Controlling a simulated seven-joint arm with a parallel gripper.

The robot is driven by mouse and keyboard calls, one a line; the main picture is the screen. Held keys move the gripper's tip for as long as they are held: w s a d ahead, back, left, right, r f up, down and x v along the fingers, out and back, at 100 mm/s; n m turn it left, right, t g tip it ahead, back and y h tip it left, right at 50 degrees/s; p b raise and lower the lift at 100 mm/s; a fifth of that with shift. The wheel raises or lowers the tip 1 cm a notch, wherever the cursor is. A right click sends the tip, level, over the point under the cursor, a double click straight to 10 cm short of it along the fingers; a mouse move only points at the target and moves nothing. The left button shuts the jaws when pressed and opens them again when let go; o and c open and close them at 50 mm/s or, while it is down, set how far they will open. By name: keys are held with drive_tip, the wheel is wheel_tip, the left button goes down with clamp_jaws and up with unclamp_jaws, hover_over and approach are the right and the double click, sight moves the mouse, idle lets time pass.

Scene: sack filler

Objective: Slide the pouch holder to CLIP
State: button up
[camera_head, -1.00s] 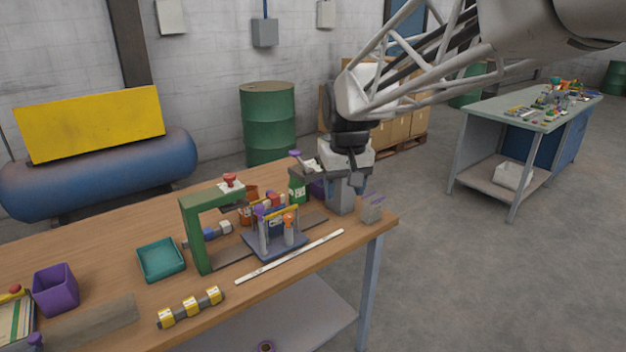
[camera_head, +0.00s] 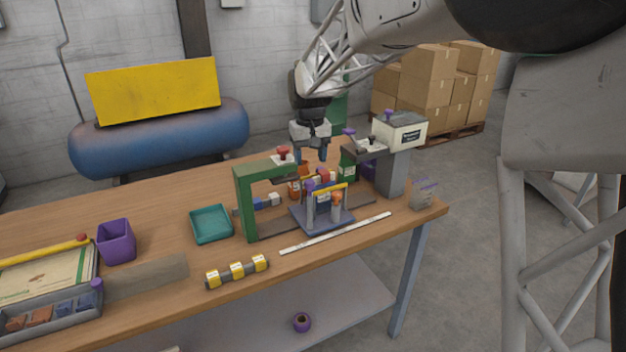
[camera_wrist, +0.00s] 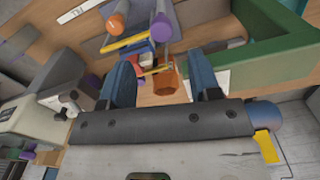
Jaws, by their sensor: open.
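The pouch holder, as I take it, is the slate-blue carriage (camera_head: 311,223) with upright posts topped purple and orange and a yellow bar (camera_head: 330,192). It stands on a dark rail between the green frame and the grey column. My gripper (camera_head: 322,160) is above the bench, behind and above the carriage, with blue fingers apart and empty. In the wrist view, the open fingers (camera_wrist: 163,68) straddle the view of an orange container (camera_wrist: 167,82); the carriage (camera_wrist: 119,42) lies beyond it. No CLIP label is legible to me.
The green frame (camera_head: 245,205) stands left of the carriage. The grey column (camera_head: 392,175) with a pale boxed head (camera_head: 401,130) stands to its right. A white strip (camera_head: 335,233) lies in front. A teal tray (camera_head: 211,224) and yellow-banded bar (camera_head: 237,271) are left.

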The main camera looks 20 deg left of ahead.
sight(309, 181)
drive_tip(key=shift+a+f, duration=0.15)
idle(0.3)
drive_tip(key=shift+f, duration=3.8)
clamp_jaws()
